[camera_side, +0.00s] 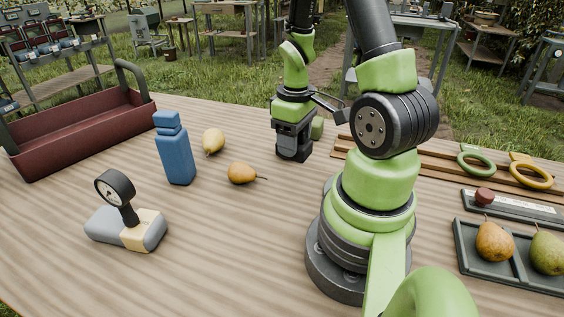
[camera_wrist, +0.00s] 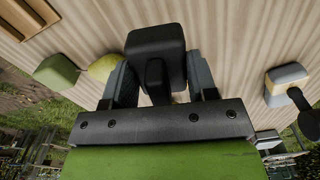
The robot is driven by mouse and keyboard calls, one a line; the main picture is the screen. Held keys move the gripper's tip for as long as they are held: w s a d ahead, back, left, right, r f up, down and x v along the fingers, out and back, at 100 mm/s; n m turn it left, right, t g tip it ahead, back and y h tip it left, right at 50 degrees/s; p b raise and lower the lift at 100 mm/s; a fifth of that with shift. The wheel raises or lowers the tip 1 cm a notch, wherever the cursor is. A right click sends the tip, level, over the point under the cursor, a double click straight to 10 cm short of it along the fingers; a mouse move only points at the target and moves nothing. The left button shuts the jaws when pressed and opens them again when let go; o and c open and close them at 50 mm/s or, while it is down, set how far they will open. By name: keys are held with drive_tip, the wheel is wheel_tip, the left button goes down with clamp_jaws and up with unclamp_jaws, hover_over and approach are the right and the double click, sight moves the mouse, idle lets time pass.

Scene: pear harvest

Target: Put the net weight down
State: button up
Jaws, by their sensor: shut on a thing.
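My gripper (camera_side: 293,132) points down over the table behind my arm's base. It is shut on a dark, rounded block, the net weight (camera_side: 293,153). In the wrist view the black weight (camera_wrist: 155,42) sits between the two grey fingers, with a narrower dark piece in front of it. The weight is at or just above the wooden table (camera_side: 225,245); I cannot tell whether it touches. The fingertips are partly hidden by the weight.
A green block (camera_side: 317,128) stands close behind the gripper. Pears (camera_side: 241,173) (camera_side: 213,141), a blue bottle (camera_side: 174,150), a dial gauge tool (camera_side: 127,222) and a red crate (camera_side: 80,135) are on the left. Wooden rails (camera_side: 440,168) and a pear tray (camera_side: 508,273) are on the right.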

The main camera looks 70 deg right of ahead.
drive_tip(key=shift+w+a+r, duration=0.1)
drive_tip(key=shift+w+r, duration=0.05)
drive_tip(key=shift+r, duration=0.15)
drive_tip(key=w+a+n, duration=0.1)
drive_tip(key=w+a, duration=0.4)
drive_tip(key=a, duration=0.3)
drive_tip(key=w+a+n, duration=0.1)
drive_tip(key=w+a, duration=0.4)
drive_tip(key=a, duration=0.4)
drive_tip(key=f, duration=0.5)
drive_tip(key=shift+s+a, duration=0.2)
drive_tip(key=shift+a, duration=0.2)
drive_tip(key=shift+f, duration=2.4)
drive_tip(key=shift+f, duration=0.15)
drive_tip(key=o, duration=1.1)
